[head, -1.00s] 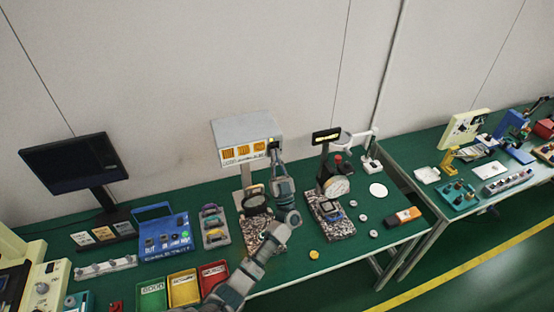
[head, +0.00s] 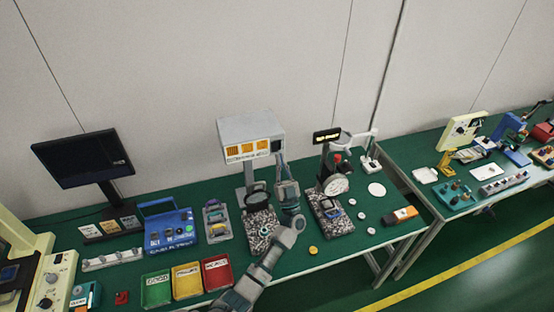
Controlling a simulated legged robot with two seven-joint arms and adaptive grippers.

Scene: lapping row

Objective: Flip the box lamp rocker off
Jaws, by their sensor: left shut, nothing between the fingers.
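The box lamp (head: 250,127) is a pale grey box on a post at the back of the green bench. Its front has orange panels (head: 248,147) and, at the right end, a dark rocker area (head: 277,146). My left gripper (head: 279,157) points up at the right end of this front, with its tips at or just below the rocker area. It is shut and holds nothing. I cannot tell whether the tips touch the rocker, as they partly cover it. My right gripper is not in view.
A dial gauge stand (head: 335,185) is close on the right. Green, yellow and red bins (head: 217,272) lie at the front left, and a monitor (head: 84,160) stands far left.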

